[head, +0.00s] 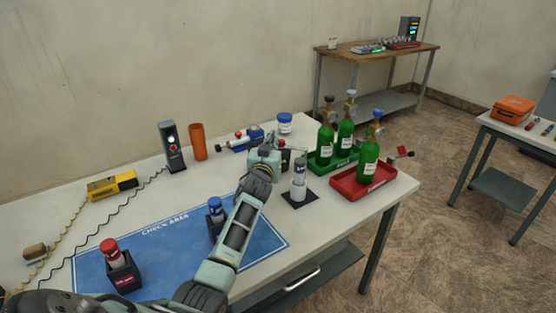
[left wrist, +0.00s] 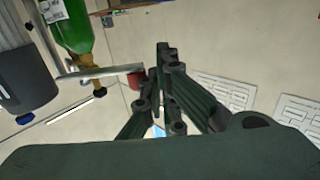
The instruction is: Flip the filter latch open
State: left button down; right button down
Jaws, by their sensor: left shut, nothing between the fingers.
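The grey filter unit (head: 299,188) stands upright on a dark base plate, right of the blue mat. In the left wrist view, a large grey cylinder with a dark end (left wrist: 25,80) fills the left side and looks like this unit. A thin grey bar with a red tip (left wrist: 137,78), likely the latch, reaches from the left to my fingers. My left gripper (left wrist: 163,55) is shut and empty, with its fingers close beside the red tip; contact is unclear. In the head view my left gripper (head: 284,160) is just left of the filter unit's top, partly hidden by its wrist.
Green bottles stand in a green tray (head: 318,168) and a red tray (head: 345,190) to the right. A blue-lidded jar (head: 285,124) and an orange cylinder (head: 198,142) stand behind. The blue mat (head: 130,248) holds two capped holders.

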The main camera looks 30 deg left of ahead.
pick_arm(q)
jog(key=shift+b+x, duration=1.2)
jog(key=shift+x, duration=0.55)
jog(key=shift+w+d+b, duration=0.1)
jog(key=shift+w+b, duration=0.25)
jog(key=shift+w, duration=0.1)
dwell(2.1)
dwell(0.6)
jog(key=v, duration=1.2)
dwell(0.3)
